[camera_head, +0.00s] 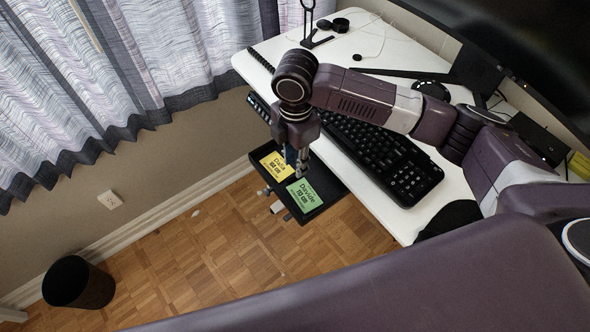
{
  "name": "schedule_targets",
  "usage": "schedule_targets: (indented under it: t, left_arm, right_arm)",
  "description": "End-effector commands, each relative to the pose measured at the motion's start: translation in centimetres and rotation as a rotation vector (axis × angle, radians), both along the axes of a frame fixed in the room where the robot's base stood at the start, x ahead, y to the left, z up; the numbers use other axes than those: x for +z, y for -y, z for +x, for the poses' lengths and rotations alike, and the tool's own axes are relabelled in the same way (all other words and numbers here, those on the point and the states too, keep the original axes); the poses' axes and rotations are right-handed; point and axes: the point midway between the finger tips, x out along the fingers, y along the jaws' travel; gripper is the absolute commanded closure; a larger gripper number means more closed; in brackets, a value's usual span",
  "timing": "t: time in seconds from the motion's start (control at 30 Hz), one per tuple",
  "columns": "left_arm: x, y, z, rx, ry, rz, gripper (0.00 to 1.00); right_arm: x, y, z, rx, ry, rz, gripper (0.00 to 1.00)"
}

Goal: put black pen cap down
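I cannot make out a black pen cap anywhere in the head view. My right arm reaches in from the right across the desk, and its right gripper (299,168) points down over the black tray (333,191) at the desk's edge. The gripper is small and partly hidden by its wrist, so I cannot tell whether it is open, shut or holding something. In the tray lie a yellow note (280,165) and a green note (306,194). The gripper's tips overlap the gap between the notes. My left gripper is not in view.
A black keyboard (405,172) lies on the white desk (385,218) beside the tray. Small round black items (340,25) and a black stand (308,25) are at the back. A dark bin (78,284) stands on the wooden floor (215,255) at lower left.

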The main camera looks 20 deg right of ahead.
Motion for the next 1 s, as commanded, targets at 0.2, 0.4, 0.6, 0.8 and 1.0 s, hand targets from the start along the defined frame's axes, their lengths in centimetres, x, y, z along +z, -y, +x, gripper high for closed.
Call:
schedule_targets:
  t: [0.2,0.4,0.6,0.8,1.0]
  left_arm:
    - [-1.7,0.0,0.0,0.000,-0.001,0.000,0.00]
    - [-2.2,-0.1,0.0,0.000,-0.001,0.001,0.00]
    - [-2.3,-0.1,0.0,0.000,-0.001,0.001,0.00]
    - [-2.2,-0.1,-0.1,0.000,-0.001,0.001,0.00]
    - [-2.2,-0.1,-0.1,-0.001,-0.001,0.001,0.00]
  right_arm:
    - [4.6,0.0,0.1,0.001,0.005,0.002,0.75]
    - [7.3,0.0,0.0,0.000,0.002,0.001,0.75]
    - [8.0,0.0,-0.1,0.000,0.000,0.000,0.75]
    - [8.0,0.0,0.0,0.000,0.000,0.000,0.75]
    - [8.0,0.0,-0.1,0.000,0.000,0.000,0.75]
